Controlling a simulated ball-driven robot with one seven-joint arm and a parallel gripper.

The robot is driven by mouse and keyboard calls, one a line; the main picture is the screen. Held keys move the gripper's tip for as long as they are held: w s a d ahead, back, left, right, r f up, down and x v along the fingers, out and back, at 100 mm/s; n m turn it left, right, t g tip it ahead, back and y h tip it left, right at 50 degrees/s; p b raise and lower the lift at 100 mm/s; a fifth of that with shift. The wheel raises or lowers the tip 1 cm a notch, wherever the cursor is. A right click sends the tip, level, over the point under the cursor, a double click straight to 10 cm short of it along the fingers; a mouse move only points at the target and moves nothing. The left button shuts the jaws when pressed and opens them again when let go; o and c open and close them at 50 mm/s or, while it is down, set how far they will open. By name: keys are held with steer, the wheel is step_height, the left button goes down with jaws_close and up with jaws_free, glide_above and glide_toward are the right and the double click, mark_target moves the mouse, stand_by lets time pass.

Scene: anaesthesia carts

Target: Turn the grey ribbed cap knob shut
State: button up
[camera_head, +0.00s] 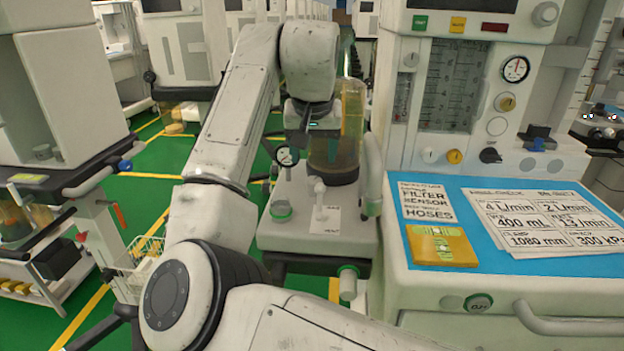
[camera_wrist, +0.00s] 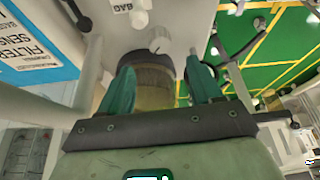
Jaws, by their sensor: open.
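My gripper (camera_wrist: 160,66) is open, with its two green fingers spread in the wrist view. The amber canister (camera_wrist: 152,95) with a dark ring at its end shows between and beyond the fingers; I cannot tell whether they touch it. In the head view, the canister (camera_head: 351,120) stands on the grey machine shelf, partly behind my wrist. A small pale knob (camera_wrist: 160,40) sits just beyond the canister's dark ring in the wrist view, and a pale knob (camera_head: 318,186) stands before the canister in the head view. Ribs are too small to make out, so I cannot confirm the cap knob.
A round gauge (camera_head: 287,155) stands left of the canister. A thick pale post (camera_head: 372,175) rises on the right. The blue worktop (camera_head: 440,190) holds printed cards and a yellow pad. Green floor lies left.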

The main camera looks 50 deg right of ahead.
mark_target(314, 180)
steer(key=b+x, duration=0.1)
steer(key=x, duration=0.7)
steer(key=shift+f+b, duration=0.25)
steer(key=shift+b, duration=0.1)
steer(key=shift+c, duration=0.3)
steer(key=c, duration=1)
steer(key=shift+r+p, duration=0.15)
steer(key=shift+p, duration=0.35)
